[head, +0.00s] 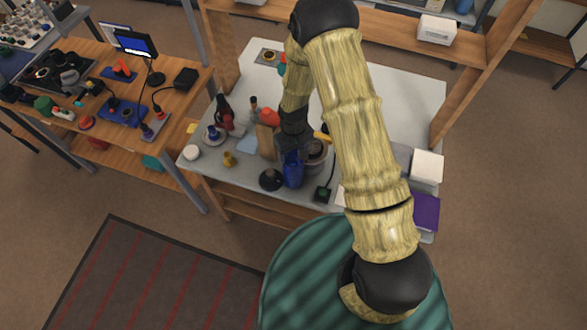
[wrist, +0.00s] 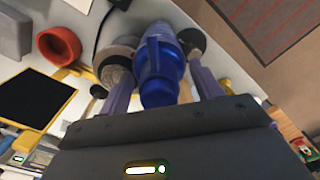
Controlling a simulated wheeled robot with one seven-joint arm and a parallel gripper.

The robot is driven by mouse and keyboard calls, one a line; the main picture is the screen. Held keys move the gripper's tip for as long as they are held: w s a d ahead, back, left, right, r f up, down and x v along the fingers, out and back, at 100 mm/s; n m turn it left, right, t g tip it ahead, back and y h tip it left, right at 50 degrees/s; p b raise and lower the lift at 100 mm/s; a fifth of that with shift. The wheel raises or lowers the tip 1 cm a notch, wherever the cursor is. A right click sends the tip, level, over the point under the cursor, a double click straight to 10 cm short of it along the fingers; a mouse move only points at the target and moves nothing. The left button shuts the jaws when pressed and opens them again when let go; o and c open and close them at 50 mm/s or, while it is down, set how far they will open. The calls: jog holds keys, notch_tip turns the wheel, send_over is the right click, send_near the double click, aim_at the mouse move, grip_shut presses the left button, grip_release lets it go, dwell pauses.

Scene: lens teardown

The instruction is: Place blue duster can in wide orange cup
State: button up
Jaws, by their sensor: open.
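The blue duster can (head: 293,169) stands at the near edge of the white table. In the wrist view the blue can (wrist: 160,68) lies between the two fingers of my gripper (wrist: 159,78). My gripper (head: 291,150) is open and points down over the can; I cannot tell whether either finger touches it. The wide orange cup (wrist: 58,46) shows in the wrist view, left of the can, on the white tabletop. I cannot make the cup out in the head view, where my arm covers part of the table.
A dark round-based object (head: 271,180) stands close left of the can and a grey-brown pot (head: 316,152) close right. A black box with a green top (head: 323,194) and a cable is nearby. White boxes (head: 427,165) and a purple item (head: 426,211) lie at right.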

jog(key=shift+c, duration=0.5)
grip_shut()
jog(key=shift+w, duration=0.1)
jog(key=shift+r, duration=0.2)
jog(key=shift+w+r+b, duration=0.1)
jog(key=shift+r+b, duration=0.3)
jog(key=shift+r, duration=0.2)
notch_tip(320, 180, up, 16)
jog(key=b, duration=0.4)
jog(key=shift+r+b, duration=0.25)
jog(key=shift+b, duration=0.15)
